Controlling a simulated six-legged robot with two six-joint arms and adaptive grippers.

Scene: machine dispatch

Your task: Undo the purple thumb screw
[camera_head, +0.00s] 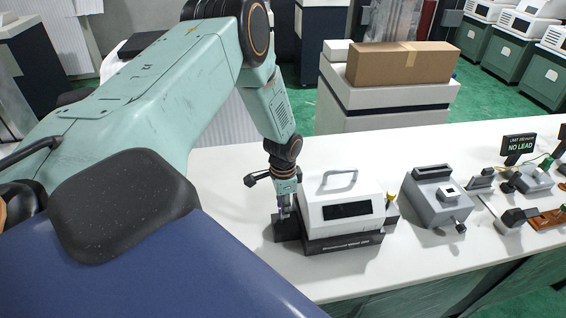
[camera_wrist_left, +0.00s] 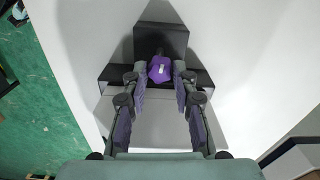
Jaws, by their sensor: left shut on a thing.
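The purple thumb screw (camera_wrist_left: 160,69) shows in the left wrist view, on a black block (camera_wrist_left: 160,40) at the side of a machine. My left gripper (camera_wrist_left: 160,78) points down at it, with its two fingertips closed on either side of the screw's head. In the head view my left gripper (camera_head: 285,212) is over the black block at the left of the white machine (camera_head: 340,205); the screw is mostly hidden there by the fingers. My right gripper does not show.
The white machine has a handle on its lid and a dark front window. To its right on the white table (camera_head: 240,160) stand a grey device (camera_head: 437,203) and a small "NO LEAD" display (camera_head: 519,144). A cardboard box (camera_head: 400,64) sits on a cabinet behind. The table's left part is clear.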

